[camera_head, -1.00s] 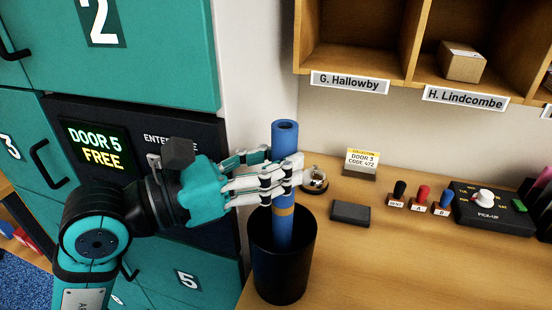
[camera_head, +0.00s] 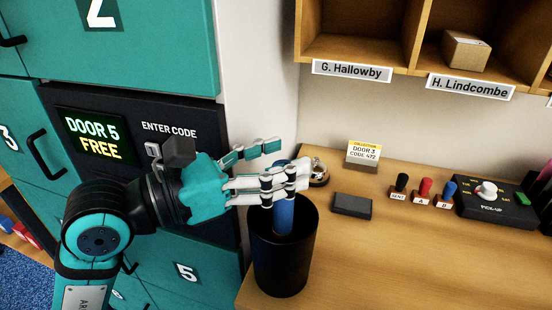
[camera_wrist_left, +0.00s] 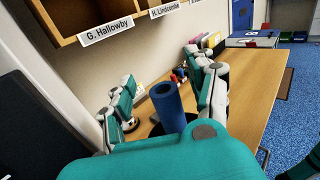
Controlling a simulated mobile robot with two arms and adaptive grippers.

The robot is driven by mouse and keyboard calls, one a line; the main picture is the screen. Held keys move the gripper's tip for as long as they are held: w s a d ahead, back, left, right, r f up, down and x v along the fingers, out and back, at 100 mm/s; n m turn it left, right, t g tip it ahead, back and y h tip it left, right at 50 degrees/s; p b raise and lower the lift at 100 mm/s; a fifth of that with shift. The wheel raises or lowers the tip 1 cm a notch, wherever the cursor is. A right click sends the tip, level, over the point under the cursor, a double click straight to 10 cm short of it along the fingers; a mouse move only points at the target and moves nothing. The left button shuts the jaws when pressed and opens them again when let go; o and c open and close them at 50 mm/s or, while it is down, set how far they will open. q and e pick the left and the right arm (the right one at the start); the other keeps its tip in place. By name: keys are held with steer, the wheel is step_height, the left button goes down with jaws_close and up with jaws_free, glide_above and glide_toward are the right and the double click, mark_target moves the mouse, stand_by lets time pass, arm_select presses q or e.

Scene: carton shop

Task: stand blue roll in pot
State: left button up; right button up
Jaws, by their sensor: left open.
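The blue roll (camera_head: 284,216) stands in the black pot (camera_head: 281,262), with its lower part hidden inside the pot. Its upper part shows above the rim, partly behind my left fingers. My left gripper (camera_head: 280,166) is open around the top of the roll, with fingers on either side of it. In the left wrist view the roll (camera_wrist_left: 168,105) stands between the spread fingers (camera_wrist_left: 168,92), its hollow end facing up, apart from both.
The pot stands on the wooden counter (camera_head: 400,265) near its left edge, beside the teal lockers (camera_head: 190,270). A bell (camera_head: 318,172), a dark block (camera_head: 351,206), a door card (camera_head: 362,154) and a control box (camera_head: 490,204) lie behind and right. The counter front is clear.

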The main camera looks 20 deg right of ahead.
arm_select(q)
steer(key=shift+a, duration=0.15)
steer(key=s+a, duration=0.2)
steer(key=a, duration=0.9)
steer(key=shift+s+a, duration=0.25)
stand_by(0.4)
